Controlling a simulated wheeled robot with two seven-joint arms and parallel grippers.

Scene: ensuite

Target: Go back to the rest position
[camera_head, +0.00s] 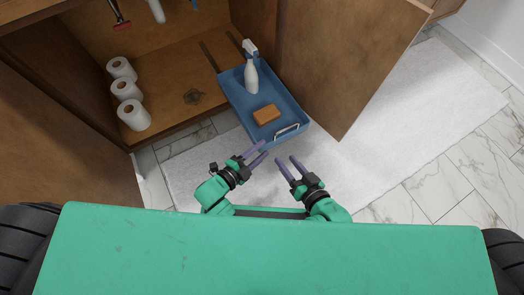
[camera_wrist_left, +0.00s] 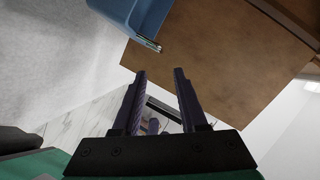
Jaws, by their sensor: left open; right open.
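My left gripper (camera_head: 256,154) is open and empty in front of the cabinet, just below the front end of a blue tray in the head view. In the left wrist view its two dark fingers (camera_wrist_left: 160,88) stand apart with nothing between them. My right gripper (camera_head: 288,166) is open and empty, to the right of the left one and apart from the tray. Both grippers are close together above the white mat, in front of my green base.
The blue tray (camera_head: 237,94) extends out of the open cabinet, holding a white spray bottle (camera_head: 251,76) and an orange-brown block (camera_head: 266,115). Several paper rolls (camera_head: 126,89) stand inside. An open cabinet door (camera_head: 345,60) is at right. The white mat (camera_head: 400,140) has free room right.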

